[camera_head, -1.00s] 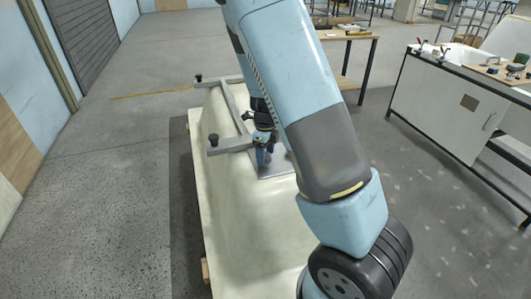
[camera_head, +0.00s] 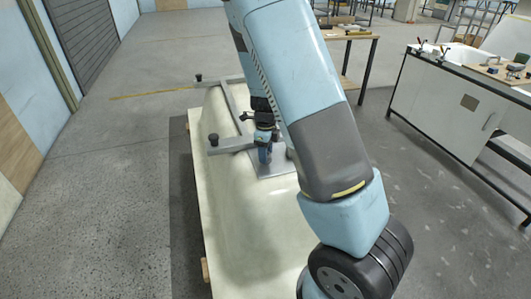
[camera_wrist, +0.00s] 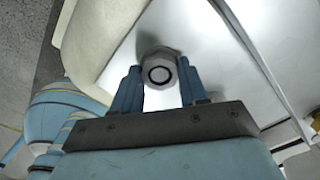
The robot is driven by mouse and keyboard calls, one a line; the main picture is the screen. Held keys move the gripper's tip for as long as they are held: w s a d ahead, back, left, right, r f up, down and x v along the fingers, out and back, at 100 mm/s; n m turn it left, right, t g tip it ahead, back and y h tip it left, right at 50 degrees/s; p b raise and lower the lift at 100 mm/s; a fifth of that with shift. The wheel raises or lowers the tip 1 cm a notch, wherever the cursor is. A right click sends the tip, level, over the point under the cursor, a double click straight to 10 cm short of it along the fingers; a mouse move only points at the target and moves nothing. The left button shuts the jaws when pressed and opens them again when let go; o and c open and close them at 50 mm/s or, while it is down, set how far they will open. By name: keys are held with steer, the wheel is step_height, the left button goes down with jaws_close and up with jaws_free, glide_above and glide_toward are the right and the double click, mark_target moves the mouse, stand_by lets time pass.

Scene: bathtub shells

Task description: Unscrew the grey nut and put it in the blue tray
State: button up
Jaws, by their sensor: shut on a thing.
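The grey nut (camera_wrist: 160,69) sits around a stud whose dark ring and pale centre show in the wrist view, over a bright metal plate. My gripper (camera_wrist: 159,72) has one blue finger on each side of the nut and is shut on it. I cannot make out the blue tray for sure in either view.
The pale bathtub shell (camera_head: 235,225) lies below my arm. A grey frame (camera_head: 232,147) with black knobs (camera_head: 213,139) stands close beside my gripper. A workbench (camera_head: 450,105) with small items is at the right. The floor at the left is clear.

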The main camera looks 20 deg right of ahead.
steer(key=shift+r, duration=0.15)
steer(key=shift+r, duration=2.25)
